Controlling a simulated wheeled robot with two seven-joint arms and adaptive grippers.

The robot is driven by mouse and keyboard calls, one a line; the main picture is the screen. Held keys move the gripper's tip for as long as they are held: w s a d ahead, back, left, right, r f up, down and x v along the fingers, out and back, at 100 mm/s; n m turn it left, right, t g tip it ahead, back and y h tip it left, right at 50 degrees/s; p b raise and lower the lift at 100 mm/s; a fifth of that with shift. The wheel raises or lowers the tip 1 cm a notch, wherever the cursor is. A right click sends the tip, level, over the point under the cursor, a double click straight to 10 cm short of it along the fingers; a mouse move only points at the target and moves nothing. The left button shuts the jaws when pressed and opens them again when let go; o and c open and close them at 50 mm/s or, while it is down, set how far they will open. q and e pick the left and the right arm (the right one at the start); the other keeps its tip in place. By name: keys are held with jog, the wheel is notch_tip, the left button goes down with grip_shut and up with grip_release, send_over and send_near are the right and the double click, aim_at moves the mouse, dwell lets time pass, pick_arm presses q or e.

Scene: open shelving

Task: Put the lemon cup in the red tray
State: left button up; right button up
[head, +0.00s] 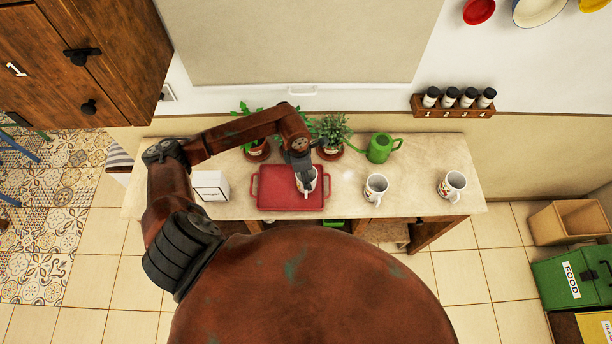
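The red tray (275,190) lies on the counter, left of its middle. A white cup (313,184) is at the tray's right end, over or in it; whether it touches the bottom I cannot tell. My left gripper (306,183) points down at this cup and covers much of it, so its print and the finger opening are hidden. Two more white cups with coloured prints stand to the right, one near the middle (376,188) and one farther right (452,186). The prints are too small to tell which shows lemons. My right gripper is out of view.
Potted plants (331,132) and a green watering can (381,148) stand behind the tray. A white box (211,186) is to its left. A spice rack (453,104) hangs on the wall. The counter (415,175) is clear between the two right cups.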

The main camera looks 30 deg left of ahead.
pick_arm(q)
jog(key=shift+f, duration=0.75)
jog(key=shift+f, duration=0.1)
jog(key=o, duration=1.4)
jog(key=shift+c, duration=0.2)
jog(key=shift+r, duration=0.5)
notch_tip(320, 180, up, 7)
jog(key=b, duration=0.1)
jog(key=shift+s+a+f, duration=0.15)
jog(key=shift+s+a, duration=0.15)
jog(key=shift+a, duration=0.05)
